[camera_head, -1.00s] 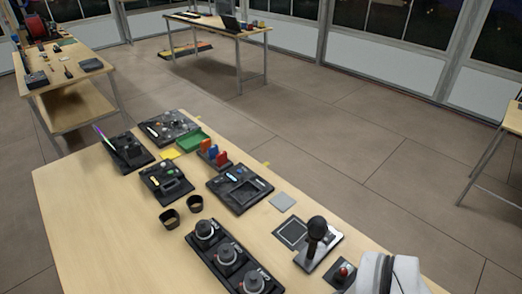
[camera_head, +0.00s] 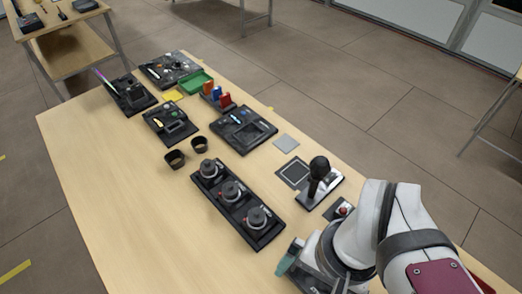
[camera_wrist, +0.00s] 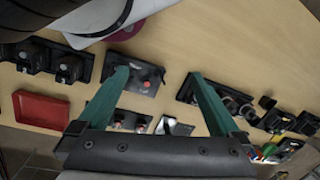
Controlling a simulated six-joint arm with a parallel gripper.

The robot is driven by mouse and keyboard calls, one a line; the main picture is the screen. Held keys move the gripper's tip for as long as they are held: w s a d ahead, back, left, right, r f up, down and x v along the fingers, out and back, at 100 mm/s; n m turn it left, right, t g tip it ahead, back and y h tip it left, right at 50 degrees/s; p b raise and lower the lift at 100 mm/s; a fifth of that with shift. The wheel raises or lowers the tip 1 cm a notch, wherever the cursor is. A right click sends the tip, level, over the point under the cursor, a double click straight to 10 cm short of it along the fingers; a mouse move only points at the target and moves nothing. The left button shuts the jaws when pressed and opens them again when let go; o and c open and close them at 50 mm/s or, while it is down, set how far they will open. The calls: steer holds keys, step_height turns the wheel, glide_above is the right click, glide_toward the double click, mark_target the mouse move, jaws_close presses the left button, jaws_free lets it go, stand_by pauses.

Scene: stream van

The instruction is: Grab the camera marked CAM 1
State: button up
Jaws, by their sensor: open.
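Three round black-and-grey camera-like units stand upright in a row in a long black tray (camera_head: 223,208) in the head view: a far one (camera_head: 208,168), a middle one (camera_head: 232,190) and a near one (camera_head: 257,217). I cannot read their markings, so I cannot tell which is CAM 1. My gripper (camera_wrist: 158,75) has its two teal fingers spread apart with nothing held between them. In the head view it is at the bottom edge, to the right of and nearer than the near unit, partly hidden by my wrist.
A joystick-like stand (camera_head: 320,175) and a red-button box (camera_head: 341,209) are close to my arm. Two dark cups (camera_head: 175,159) stand left of the row. Control panels and a green tray (camera_head: 195,81) fill the far end. A red tray (camera_wrist: 40,110) shows in the wrist view. The table's left side is bare.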

steer(key=n+t+h, duration=1)
steer(key=n+h, duration=0.1)
steer(key=n, duration=2.2)
glide_toward(250, 224)
steer(key=x, duration=1.2)
steer(key=shift+w+d, duration=0.25)
steer(key=shift+d, duration=0.15)
jaws_close()
